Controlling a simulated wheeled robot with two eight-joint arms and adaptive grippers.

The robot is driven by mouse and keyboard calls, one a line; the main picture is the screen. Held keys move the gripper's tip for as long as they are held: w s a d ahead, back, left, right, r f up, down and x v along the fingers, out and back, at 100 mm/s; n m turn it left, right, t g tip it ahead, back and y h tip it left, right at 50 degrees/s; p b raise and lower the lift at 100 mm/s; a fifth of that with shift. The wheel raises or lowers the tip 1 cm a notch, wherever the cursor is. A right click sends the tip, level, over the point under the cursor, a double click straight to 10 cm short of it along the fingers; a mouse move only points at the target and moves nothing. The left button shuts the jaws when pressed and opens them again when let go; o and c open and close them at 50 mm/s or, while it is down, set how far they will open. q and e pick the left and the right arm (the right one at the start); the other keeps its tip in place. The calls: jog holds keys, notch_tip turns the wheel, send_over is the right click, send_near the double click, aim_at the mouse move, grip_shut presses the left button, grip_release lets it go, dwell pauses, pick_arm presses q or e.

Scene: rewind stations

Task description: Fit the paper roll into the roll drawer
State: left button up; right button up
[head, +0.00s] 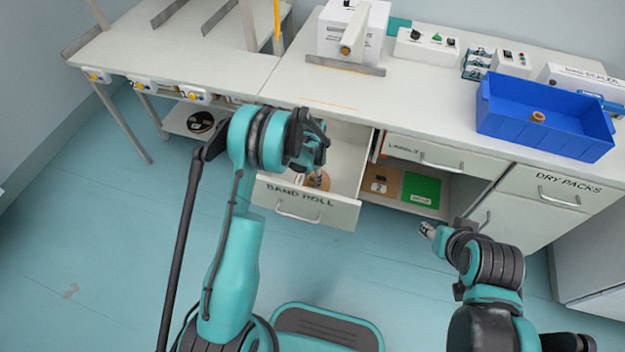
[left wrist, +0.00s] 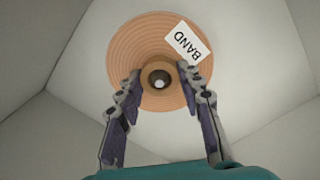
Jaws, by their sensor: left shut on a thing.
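The orange-brown paper roll (left wrist: 125,55) has a white "BAND" label and a dark central hub. It is inside the open roll drawer (head: 348,150), whose front reads "BAND ROLL"; in the left wrist view the pale drawer floor and walls (left wrist: 75,50) surround it. In the head view only a brown bit of the roll (head: 318,181) shows below my gripper. My left gripper (head: 314,170) reaches down into the drawer, shut on the roll at its hub; its fingers (left wrist: 160,82) stand either side of the hub. Whether the roll touches the floor is unclear. My right gripper (head: 428,230) is empty-looking in front of the cabinet, fingers unclear.
A "LABELS" drawer (head: 440,157) and an open shelf with a green card (head: 421,189) are right of the roll drawer. A blue bin (head: 500,122) and a white dispenser (head: 335,42) stand on the bench.

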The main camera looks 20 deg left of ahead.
pick_arm(q)
jog(key=shift+f, duration=0.2)
jog(key=o, duration=1.3)
